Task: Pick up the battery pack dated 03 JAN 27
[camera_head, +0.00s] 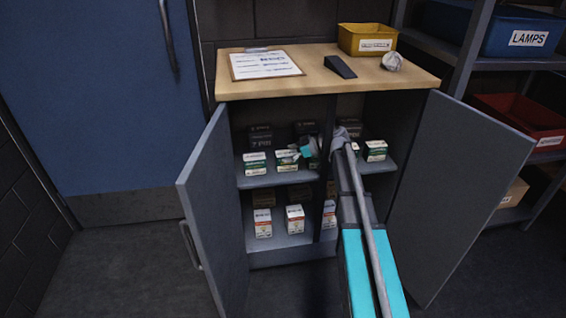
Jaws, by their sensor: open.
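An open grey cabinet (292,257) holds small boxes on two shelves. On the upper shelf, white and green boxes stand at the left (255,164), near the middle (287,161) and at the right (376,151). On the lower shelf, white and orange boxes stand at the left (263,223), in the middle (295,219) and at the right (329,215). The dates are too small to read, so I cannot tell which pack is dated 03 JAN 27. My gripper (304,152) is open at the upper shelf, just right of the middle box. Whether it touches that box is unclear.
The cabinet's left door (212,215) and right door (436,190) stand open on either side of my arm. Dark boxes (260,137) stand behind the front row. A clipboard (264,65) and a yellow bin (367,39) are on top. Shelving with bins (521,121) stands right.

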